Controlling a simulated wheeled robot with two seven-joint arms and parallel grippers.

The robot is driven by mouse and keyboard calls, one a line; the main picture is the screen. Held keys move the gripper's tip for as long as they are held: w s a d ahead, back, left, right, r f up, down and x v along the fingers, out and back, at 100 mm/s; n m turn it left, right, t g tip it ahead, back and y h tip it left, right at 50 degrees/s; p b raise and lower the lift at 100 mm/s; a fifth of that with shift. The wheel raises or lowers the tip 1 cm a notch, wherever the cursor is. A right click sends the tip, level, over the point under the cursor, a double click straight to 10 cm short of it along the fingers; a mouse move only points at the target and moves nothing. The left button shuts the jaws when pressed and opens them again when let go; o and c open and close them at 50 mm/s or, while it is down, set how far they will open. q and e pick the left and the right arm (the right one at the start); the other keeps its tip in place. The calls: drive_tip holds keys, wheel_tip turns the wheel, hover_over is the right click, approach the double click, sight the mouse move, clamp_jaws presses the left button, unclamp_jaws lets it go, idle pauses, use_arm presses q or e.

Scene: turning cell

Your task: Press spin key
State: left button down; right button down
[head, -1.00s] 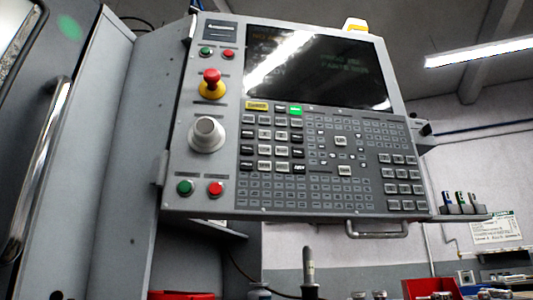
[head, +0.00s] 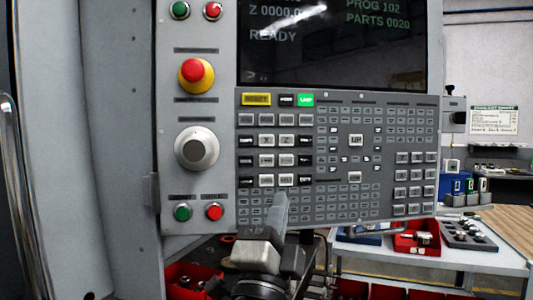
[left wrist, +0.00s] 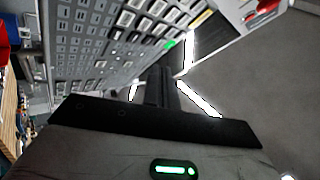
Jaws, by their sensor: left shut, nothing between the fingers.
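The control panel (head: 330,210) fills the middle of the head view, with rows of small keys and a screen above. A key block (head: 272,150) of white and black keys sits left of centre; the small lettering is too fine to tell which is the spin key. My left gripper (head: 283,196) is shut and empty, pointing up in front of the panel's lower edge, just below that block. It hides a few lower keys; I cannot tell whether it touches. In the left wrist view its dark fingers (left wrist: 159,80) show beside the slanted panel (left wrist: 95,45). My right gripper is out of view.
A red emergency stop (head: 195,75), a grey knob (head: 197,148) and green and red buttons line the panel's left side. A green-lit key (head: 305,100) is above the block. Red bins (head: 415,237) stand on a bench below right.

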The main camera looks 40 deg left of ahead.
sight(267, 191)
use_arm(q)
drive_tip(key=shift+s+a+r+y, duration=0.15)
drive_tip(key=shift+a+r+y, duration=0.1)
drive_tip(key=shift+r+y, duration=0.3)
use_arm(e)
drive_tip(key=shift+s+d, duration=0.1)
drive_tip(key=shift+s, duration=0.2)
use_arm(q)
drive_tip(key=w+a+b, duration=0.1)
drive_tip(key=w+a, duration=0.4)
drive_tip(key=w, duration=0.1)
drive_tip(key=shift+w+a, duration=0.1)
drive_tip(key=shift+a, duration=0.25)
drive_tip(key=shift+w+a, duration=0.1)
drive_tip(key=shift+a, duration=0.05)
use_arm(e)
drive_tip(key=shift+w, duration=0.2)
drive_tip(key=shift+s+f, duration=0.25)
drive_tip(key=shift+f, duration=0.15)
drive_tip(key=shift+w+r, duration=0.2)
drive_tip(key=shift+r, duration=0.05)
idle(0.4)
